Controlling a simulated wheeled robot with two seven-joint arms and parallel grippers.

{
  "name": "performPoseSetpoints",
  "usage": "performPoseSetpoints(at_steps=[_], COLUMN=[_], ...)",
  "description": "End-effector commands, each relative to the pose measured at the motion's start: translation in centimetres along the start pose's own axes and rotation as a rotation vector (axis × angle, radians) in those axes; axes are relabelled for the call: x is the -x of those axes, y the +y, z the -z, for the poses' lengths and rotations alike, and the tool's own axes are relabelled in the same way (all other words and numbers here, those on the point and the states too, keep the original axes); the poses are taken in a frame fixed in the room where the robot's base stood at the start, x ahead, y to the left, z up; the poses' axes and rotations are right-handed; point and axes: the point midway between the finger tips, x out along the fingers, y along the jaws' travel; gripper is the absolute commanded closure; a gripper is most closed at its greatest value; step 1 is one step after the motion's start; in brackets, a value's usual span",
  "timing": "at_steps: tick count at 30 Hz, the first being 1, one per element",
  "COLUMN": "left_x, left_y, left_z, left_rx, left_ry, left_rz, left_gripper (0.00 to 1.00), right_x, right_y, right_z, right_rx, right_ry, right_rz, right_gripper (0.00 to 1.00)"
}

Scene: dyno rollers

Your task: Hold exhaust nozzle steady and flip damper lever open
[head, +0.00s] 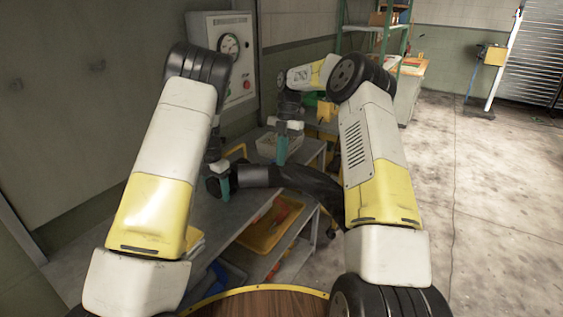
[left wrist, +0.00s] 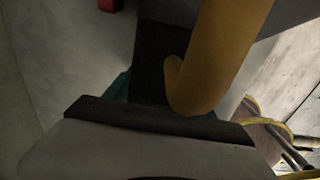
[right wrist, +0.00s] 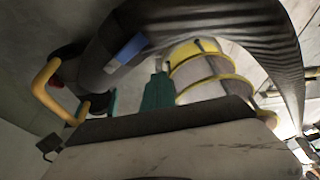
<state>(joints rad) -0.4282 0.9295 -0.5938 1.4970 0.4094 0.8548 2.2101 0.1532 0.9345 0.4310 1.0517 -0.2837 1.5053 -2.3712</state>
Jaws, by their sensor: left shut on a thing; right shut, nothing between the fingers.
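The exhaust nozzle with its black ribbed hose (head: 300,180) lies across the middle of the head view, above the grey bench. My left gripper (head: 218,182) is shut at the nozzle end of the hose; the exact contact is hidden. A yellow curved handle (right wrist: 46,88) stands out beside the nozzle and looms close in the left wrist view (left wrist: 222,50). My right gripper (head: 281,152) is shut and empty, just beyond the hose; its teal fingers (right wrist: 157,92) point toward it. A blue piece (right wrist: 132,47) sits on the hose. I cannot tell which part is the damper lever.
A grey bench (head: 225,222) holds a yellow tray (head: 268,225) on a lower level. A control box with a gauge (head: 229,45) hangs on the left wall. Free floor (head: 490,200) lies to the right.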

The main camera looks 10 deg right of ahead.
Motion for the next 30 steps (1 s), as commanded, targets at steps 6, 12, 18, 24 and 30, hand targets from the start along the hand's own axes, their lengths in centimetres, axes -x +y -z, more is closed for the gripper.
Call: performPoseSetpoints(at_steps=[6, 12, 18, 24, 30], left_x=[-0.2, -0.2, -0.2, -0.2, -0.2], left_y=[-0.1, -0.1, -0.1, -0.1, -0.1], left_z=[0.3, 0.4, 0.4, 0.4, 0.4], left_rx=[0.0, 0.001, 0.001, 0.001, 0.001], left_ry=[0.009, 0.009, 0.01, 0.01, 0.01], left_rz=[0.004, 0.004, 0.005, 0.005, 0.005], left_gripper=[1.0, 1.0, 1.0, 1.0, 1.0], right_x=[3.4, 6.2, 7.5, 7.7, 7.7], right_y=[0.7, 1.1, 1.2, 1.2, 1.2], right_z=[0.1, 0.2, 0.3, 0.4, 0.4], right_rx=[0.0, 0.0, 0.001, 0.001, 0.001], right_ry=[-0.001, 0.001, 0.001, 0.002, 0.002], right_rz=[-0.002, -0.001, 0.0, 0.001, 0.001], right_gripper=[1.0, 1.0, 1.0, 1.0, 1.0])
